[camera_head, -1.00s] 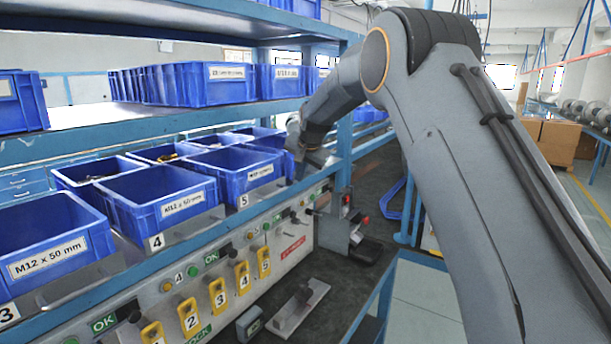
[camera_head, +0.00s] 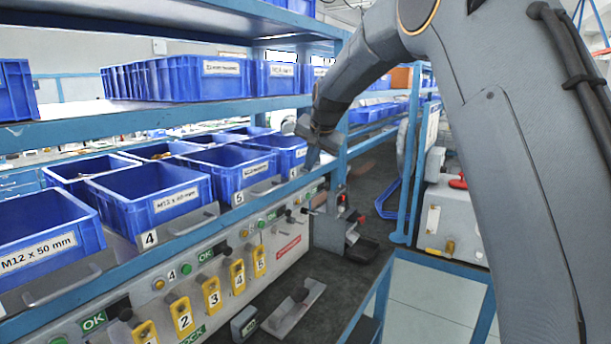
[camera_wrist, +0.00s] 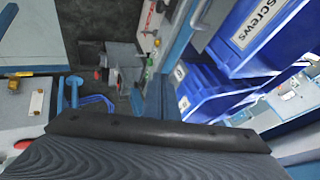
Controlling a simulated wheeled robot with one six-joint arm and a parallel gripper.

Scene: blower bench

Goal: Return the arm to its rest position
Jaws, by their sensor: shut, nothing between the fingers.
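My arm reaches in from the right side of the head view and bends down at its elbow. My gripper (camera_head: 312,158) hangs at the right end of the lower row of bins, in front of the blue shelf edge. It is shut and I see nothing held in it. It is small in this view, so its fingertips are hard to make out.
Blue bins (camera_head: 150,196) line the sloped lower shelf, and more bins (camera_head: 190,82) stand above. A panel with yellow numbered tags (camera_head: 212,291) runs below. A grey fixture (camera_head: 330,228) stands on the dark bench. A blue post (camera_head: 410,160) and a white-grey machine (camera_head: 452,222) are to the right.

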